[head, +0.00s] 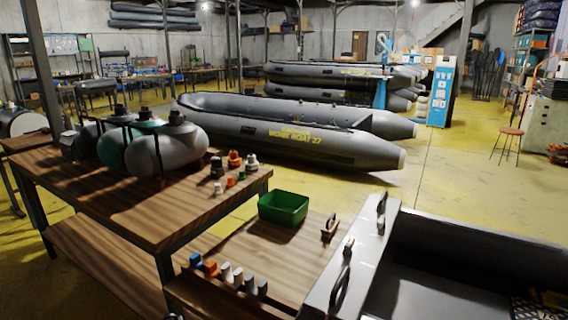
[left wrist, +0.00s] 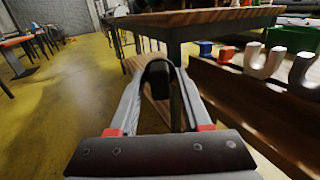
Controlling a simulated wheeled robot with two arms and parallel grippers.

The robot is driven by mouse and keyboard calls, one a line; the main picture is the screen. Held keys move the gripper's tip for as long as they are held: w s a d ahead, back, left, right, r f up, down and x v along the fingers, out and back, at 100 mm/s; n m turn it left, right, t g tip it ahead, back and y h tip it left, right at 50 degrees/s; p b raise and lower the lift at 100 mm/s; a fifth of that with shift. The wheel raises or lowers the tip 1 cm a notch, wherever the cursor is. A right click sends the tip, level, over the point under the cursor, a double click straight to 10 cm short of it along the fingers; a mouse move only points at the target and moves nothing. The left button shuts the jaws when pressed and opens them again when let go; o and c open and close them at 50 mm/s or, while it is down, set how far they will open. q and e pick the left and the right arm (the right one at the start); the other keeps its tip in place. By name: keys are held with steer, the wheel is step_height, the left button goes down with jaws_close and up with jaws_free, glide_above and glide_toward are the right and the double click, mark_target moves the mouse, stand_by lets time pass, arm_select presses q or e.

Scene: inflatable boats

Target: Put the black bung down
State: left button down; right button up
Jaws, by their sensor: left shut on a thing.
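In the left wrist view my left gripper (left wrist: 162,84) is shut on the black bung (left wrist: 157,70), a dark rounded piece between its fingertips. The gripper is in the air over the yellow floor, with the wooden table (left wrist: 205,17) beyond it. The held bung's far side is hidden. I cannot make out my left gripper in the head view. My right gripper is in neither view. On the wooden table (head: 105,212) in the head view, another dark bung (head: 217,168) stands with an orange bung (head: 235,159) and a pale grey bung (head: 251,161).
Grey and teal cylinders (head: 168,151) fill the table's back left. A green bin (head: 283,208) sits on the lower bench (head: 240,250). Coloured U-shaped pieces (head: 226,273) line its front. A white panel with handles (head: 352,262) stands right. The table's front left is clear.

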arm_select(q)
steer(key=s+d+r+m+t+h+p, duration=0.3)
steer(key=s+d+r+m+h+p, duration=0.2)
steer(key=p, duration=0.8)
steer(key=s+d+m+h, duration=0.1)
steer(key=s+d+h, duration=0.2)
steer(key=d+h, duration=0.2)
steer(key=shift+r+m, duration=0.3)
steer(key=shift+m, duration=0.1)
